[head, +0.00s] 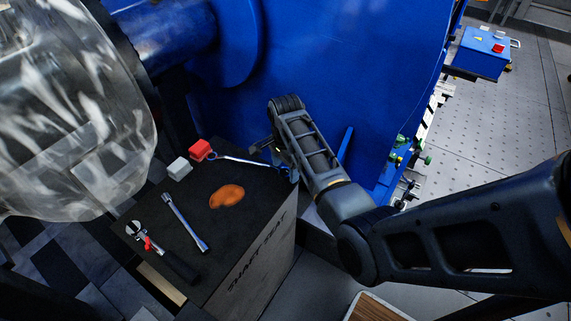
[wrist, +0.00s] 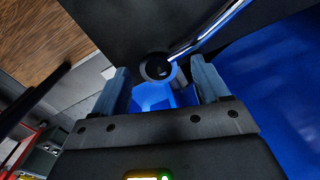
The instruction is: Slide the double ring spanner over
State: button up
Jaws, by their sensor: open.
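The double ring spanner (head: 240,160) is a long shiny tool lying near the back edge of the black-topped stand (head: 185,210) marked SHAFT SEAT. Its left ring is beside a red block; its right end is partly behind my arm. My gripper (head: 270,148) is beside the spanner's right part in the head view, partly hidden by my wrist. In the wrist view my gripper (wrist: 163,75) is open, and a ring end of the spanner (wrist: 157,68) shows between the two fingers, near the stand's edge. Whether either finger touches it I cannot tell.
A red block (head: 200,150) and a white block (head: 179,169) sit at the back left. An orange patch (head: 227,196), another spanner (head: 184,220) and an adjustable wrench (head: 145,238) are on the stand. A blue machine body (head: 320,60) rises close behind.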

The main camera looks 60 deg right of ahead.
grip_shut()
dwell(0.6)
jog(key=shift+a, duration=0.15)
jog(key=shift+s+a+p, duration=0.2)
jog(key=shift+a+p, duration=0.1)
jog(key=shift+a, duration=0.1)
jog(key=shift+s+a, duration=0.15)
jog(key=shift+a, duration=0.2)
